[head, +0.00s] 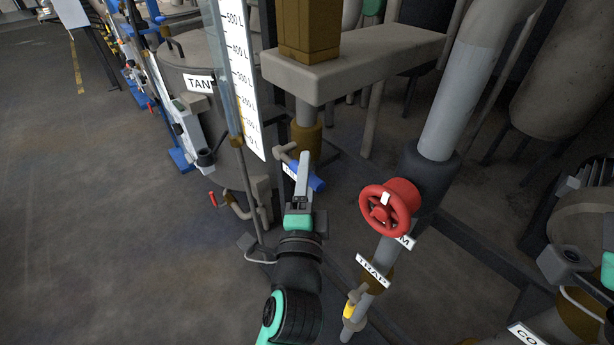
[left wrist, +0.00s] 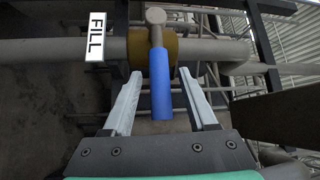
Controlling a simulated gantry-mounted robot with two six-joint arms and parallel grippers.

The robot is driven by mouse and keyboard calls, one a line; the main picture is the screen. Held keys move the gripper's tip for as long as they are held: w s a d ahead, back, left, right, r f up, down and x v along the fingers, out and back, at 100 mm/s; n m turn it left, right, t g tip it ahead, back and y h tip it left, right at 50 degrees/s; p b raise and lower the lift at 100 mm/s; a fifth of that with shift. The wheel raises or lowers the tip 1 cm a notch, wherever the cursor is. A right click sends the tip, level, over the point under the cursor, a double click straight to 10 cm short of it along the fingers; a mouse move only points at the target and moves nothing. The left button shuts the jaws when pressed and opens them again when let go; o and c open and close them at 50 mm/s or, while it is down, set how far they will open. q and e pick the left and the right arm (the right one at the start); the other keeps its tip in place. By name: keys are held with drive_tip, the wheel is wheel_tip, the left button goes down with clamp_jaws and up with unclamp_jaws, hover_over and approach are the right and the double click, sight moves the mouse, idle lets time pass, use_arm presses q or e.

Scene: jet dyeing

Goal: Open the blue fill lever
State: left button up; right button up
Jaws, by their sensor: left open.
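The blue fill lever (head: 316,183) sits on a pipe beside the tank, partly behind my left gripper (head: 304,160) in the head view. In the left wrist view the blue lever (left wrist: 161,97) points down the picture from a round grey stem. A brass-coloured valve body (left wrist: 166,48) is behind it, on a grey pipe next to a FILL label (left wrist: 96,36). My left gripper (left wrist: 160,76) is open, with one finger on each side of the lever. Gaps show on both sides, the narrower one to the right. My right gripper's fingers are not visible.
A red handwheel (head: 390,206) and a yellow-handled TRAP valve (head: 350,308) stand to the right of my left arm. A tank (head: 200,65) and a level gauge (head: 235,75) rise behind it. A small red-handled valve (head: 213,199) is low on the left. The floor at left is clear.

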use_arm(q)
clamp_jaws()
idle(1.3)
